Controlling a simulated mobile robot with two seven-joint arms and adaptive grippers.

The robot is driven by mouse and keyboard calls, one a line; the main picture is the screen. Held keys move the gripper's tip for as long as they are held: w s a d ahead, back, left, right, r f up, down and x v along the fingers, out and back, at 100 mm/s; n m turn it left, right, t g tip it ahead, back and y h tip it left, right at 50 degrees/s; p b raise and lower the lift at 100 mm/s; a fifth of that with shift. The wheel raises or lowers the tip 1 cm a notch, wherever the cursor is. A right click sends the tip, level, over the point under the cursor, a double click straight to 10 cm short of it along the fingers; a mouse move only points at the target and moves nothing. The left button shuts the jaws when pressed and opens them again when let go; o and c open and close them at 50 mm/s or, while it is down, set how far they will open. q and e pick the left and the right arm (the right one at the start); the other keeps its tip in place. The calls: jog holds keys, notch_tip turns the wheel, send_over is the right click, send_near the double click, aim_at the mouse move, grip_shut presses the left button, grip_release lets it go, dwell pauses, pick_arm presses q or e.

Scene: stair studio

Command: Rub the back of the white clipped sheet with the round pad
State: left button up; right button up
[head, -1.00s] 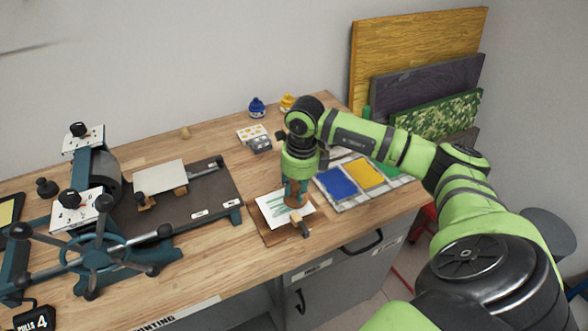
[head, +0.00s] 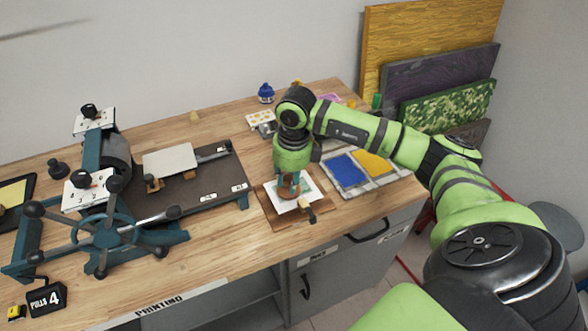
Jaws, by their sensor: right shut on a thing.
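The white sheet (head: 306,186) lies on a brown wooden board (head: 271,213) at the table's front edge, with green marks partly showing. A wooden clip (head: 308,213) grips its front edge. My right gripper (head: 289,183) points down over the sheet and is shut on the round pad (head: 289,191), a reddish-brown disc. The pad is low over the left-middle of the sheet; I cannot tell for sure that it touches. The gripper hides part of the sheet. My left gripper is out of view.
A tray with blue (head: 347,170) and yellow (head: 373,162) ink lies right of the sheet. A printing press with a handwheel (head: 115,223) and a grey bed (head: 195,195) stands at left. Bare tabletop lies in front of the bed.

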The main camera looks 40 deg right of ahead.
jog(key=shift+a, duration=0.2)
jog(key=shift+w+a, duration=0.2)
jog(key=shift+a, duration=0.6)
jog(key=shift+s+d+b, duration=0.25)
jog(key=shift+d+b, duration=0.05)
jog(key=shift+d, duration=0.7)
jog(key=shift+s+d+b, duration=0.2)
jog(key=shift+d+b, duration=0.15)
jog(key=shift+d, duration=0.65)
jog(key=shift+s+d+b, duration=0.25)
jog(key=shift+d+b, duration=0.05)
jog(key=shift+d, duration=0.7)
grip_shut()
jog(key=shift+w+a, duration=0.25)
jog(key=shift+a, duration=0.75)
jog(key=shift+w+a, duration=0.2)
jog(key=shift+a, duration=0.8)
jog(key=shift+w+a, duration=0.25)
jog(key=shift+a, duration=0.75)
notch_tip(320, 180, up, 7)
jog(key=p, duration=0.4)
jog(key=shift+p, duration=0.4)
jog(key=shift+d, duration=0.1)
